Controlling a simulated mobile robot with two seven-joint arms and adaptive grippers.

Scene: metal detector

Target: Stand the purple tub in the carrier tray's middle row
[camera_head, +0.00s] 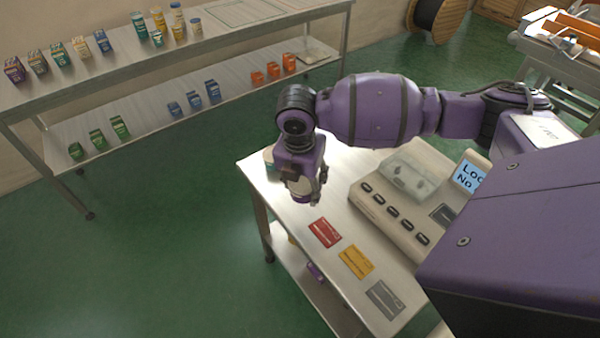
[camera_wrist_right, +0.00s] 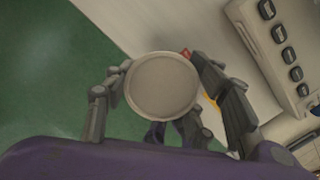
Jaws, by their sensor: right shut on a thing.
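My right gripper (camera_head: 304,186) is over the left end of the metal table and shut on a tub. In the head view a small part of the tub (camera_head: 304,198) shows below the fingers, with a purple band. The right wrist view shows its round pale lid (camera_wrist_right: 162,83) from above, between the fingers of the right gripper (camera_wrist_right: 160,95). Whether the tub touches the table is hard to tell. I cannot make out the carrier tray for certain. My left gripper is not in view.
The metal table (camera_head: 300,215) bears a beige device (camera_head: 395,205) with a row of black buttons and a small screen (camera_head: 470,175). Red (camera_head: 325,232), yellow (camera_head: 357,261) and grey (camera_head: 385,299) cards lie in front. A long shelf bench (camera_head: 120,70) holds several boxes and tubs. Green floor lies between.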

